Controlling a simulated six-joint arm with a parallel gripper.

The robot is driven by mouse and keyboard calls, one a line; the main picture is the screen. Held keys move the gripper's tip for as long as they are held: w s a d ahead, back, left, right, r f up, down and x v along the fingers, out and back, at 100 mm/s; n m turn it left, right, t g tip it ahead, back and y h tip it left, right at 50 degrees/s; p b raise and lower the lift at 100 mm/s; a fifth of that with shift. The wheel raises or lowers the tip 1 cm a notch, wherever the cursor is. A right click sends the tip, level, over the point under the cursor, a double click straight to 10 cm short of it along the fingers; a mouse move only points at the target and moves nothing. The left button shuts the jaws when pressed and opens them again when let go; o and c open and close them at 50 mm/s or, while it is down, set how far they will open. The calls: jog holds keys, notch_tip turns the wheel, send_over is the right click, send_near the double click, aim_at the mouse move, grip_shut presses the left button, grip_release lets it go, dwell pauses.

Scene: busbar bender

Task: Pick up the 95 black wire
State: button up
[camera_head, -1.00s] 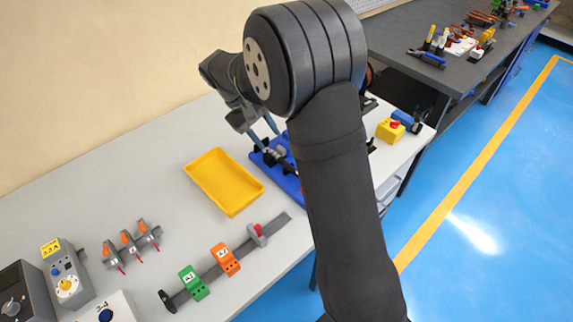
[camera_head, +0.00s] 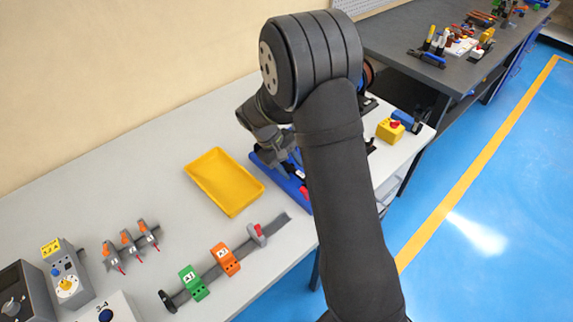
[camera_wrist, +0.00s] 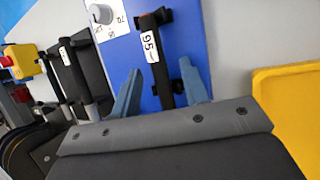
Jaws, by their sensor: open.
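The black wire (camera_wrist: 164,77) with a white 95 label (camera_wrist: 149,44) lies on a blue board (camera_wrist: 191,28) in the wrist view. My gripper (camera_wrist: 160,67) is open, with its blue-grey fingers on either side of the wire's lower part. Whether the fingers touch the wire is not clear. In the head view my wrist is over the blue board (camera_head: 290,188), and the arm hides the wire and fingertips.
A yellow tray (camera_head: 225,182) stands left of the board. A yellow box with a red button (camera_head: 390,131) sits to the right. Terminal blocks on a rail (camera_head: 226,259) stand in front.

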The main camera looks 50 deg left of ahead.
grip_shut()
dwell(0.3)
